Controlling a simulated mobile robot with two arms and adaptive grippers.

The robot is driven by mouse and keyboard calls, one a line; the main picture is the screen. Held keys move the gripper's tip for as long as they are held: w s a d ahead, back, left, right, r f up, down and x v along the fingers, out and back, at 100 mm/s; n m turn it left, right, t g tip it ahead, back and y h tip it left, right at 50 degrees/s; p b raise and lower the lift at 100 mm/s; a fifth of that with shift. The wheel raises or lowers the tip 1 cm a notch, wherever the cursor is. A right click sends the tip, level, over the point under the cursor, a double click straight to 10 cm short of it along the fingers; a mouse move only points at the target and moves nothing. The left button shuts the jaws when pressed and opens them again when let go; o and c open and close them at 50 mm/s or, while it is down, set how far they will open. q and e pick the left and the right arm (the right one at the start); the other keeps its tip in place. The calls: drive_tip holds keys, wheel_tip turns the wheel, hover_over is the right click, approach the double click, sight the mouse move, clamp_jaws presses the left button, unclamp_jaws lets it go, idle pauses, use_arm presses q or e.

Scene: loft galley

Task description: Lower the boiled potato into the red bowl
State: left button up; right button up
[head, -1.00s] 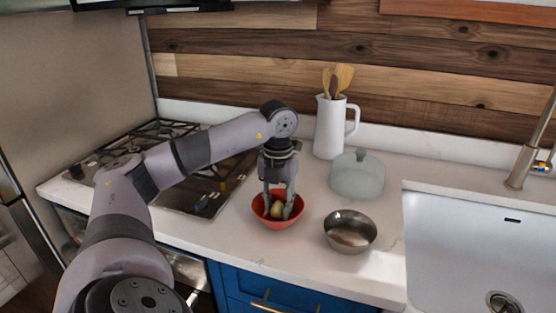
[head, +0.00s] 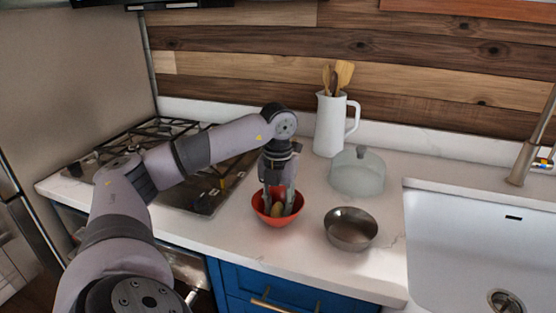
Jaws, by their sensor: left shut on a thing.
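The red bowl (head: 289,219) stands upright on the white counter, to the right of the stove. The boiled potato (head: 277,210) is a small yellowish lump inside the bowl's rim, between my left fingers. My left gripper (head: 277,207) points down into the bowl and is shut on the potato. Whether the potato touches the bowl's bottom cannot be told, as the fingers and rim hide part of it. My right gripper is not in view.
A metal bowl (head: 351,229) stands just right of the red bowl. Behind are a glass dome (head: 357,173) and a white pitcher (head: 330,125) with wooden utensils. The stove (head: 190,195) is left, the sink (head: 480,240) right. The counter's front edge is close.

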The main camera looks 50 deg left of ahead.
sight(278, 205)
use_arm(q)
drive_tip(key=shift+f, duration=0.15)
drive_tip(key=o, duration=1.1)
drive_tip(key=shift+o, duration=0.2)
wheel_tip(278, 205, up, 12)
idle(0.5)
idle(0.4)
